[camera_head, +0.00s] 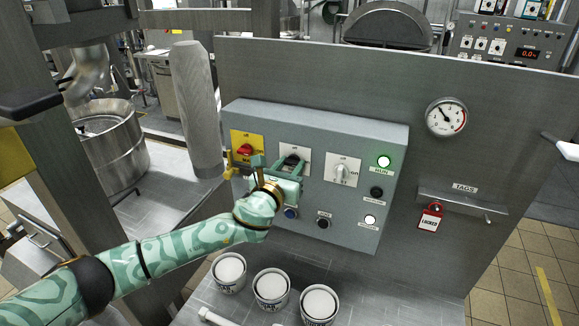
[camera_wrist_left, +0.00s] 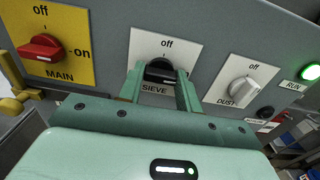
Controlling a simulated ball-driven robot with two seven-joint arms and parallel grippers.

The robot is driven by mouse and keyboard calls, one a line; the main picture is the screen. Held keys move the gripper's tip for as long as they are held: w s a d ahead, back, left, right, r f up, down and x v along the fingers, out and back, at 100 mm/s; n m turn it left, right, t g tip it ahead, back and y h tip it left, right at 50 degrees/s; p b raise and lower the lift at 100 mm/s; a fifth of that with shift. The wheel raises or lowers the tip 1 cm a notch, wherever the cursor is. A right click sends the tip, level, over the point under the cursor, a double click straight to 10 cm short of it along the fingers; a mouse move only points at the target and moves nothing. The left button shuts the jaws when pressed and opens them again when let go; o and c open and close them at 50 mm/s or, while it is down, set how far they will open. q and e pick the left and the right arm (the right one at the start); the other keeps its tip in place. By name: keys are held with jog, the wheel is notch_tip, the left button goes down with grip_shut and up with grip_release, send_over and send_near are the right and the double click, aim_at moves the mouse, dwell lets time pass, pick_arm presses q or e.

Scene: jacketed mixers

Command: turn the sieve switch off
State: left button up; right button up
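The sieve switch is a black knob (camera_wrist_left: 160,71) on a white plate (camera_wrist_left: 165,47) marked "off" at the top and "SIEVE" below. It also shows in the head view (camera_head: 291,160), partly covered by my gripper. The knob's bar seems to lie sideways, but its ends and the plate's right side are hidden. My left gripper (camera_head: 279,168) is at the switch, its two fingers on either side of the knob, also in the left wrist view (camera_wrist_left: 160,80). I cannot tell whether they press on it.
The red main knob (camera_wrist_left: 40,47) is left of the sieve switch; the pale dust knob (camera_wrist_left: 243,91) is right. The green RUN lamp (camera_head: 384,162) is lit. Several white-topped tubs (camera_head: 271,287) stand below the box. A grey post (camera_head: 196,110) rises left of it.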

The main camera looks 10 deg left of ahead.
pick_arm(q)
jog(key=c, duration=0.3)
jog(key=n, duration=1.3)
jog(key=shift+n+p, duration=0.35)
jog(key=shift+n, duration=0.05)
jog(key=shift+n+p, duration=0.4)
jog(key=shift+n, duration=1.7)
jog(key=shift+f, duration=0.1)
